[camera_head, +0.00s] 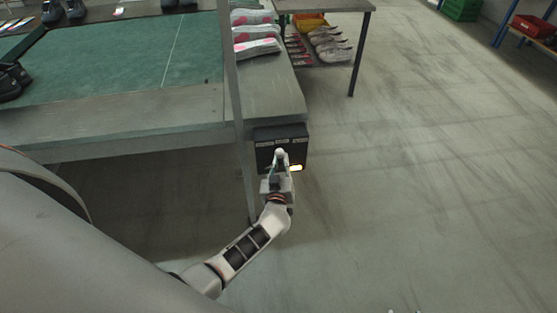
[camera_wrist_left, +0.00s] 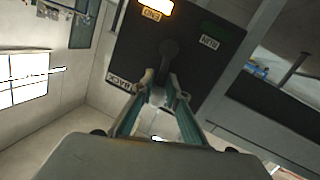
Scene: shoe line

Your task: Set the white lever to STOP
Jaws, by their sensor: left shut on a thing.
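The white lever (camera_head: 280,153) sits on a dark control box (camera_head: 265,158) at the corner of the work table. My left gripper (camera_head: 281,166) is shut on the lever. In the left wrist view the dark box (camera_wrist_left: 130,45) shows with the lever's dark round pivot (camera_wrist_left: 168,48). The lever's pale end (camera_wrist_left: 158,95) is between the fingertips of my left gripper (camera_wrist_left: 159,88). The box has several small labels, seen turned around; I cannot read STOP on any. Small pale tips at the head view's bottom edge may be my right gripper (camera_head: 403,311).
The floor (camera_head: 430,160) to the right is clear.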

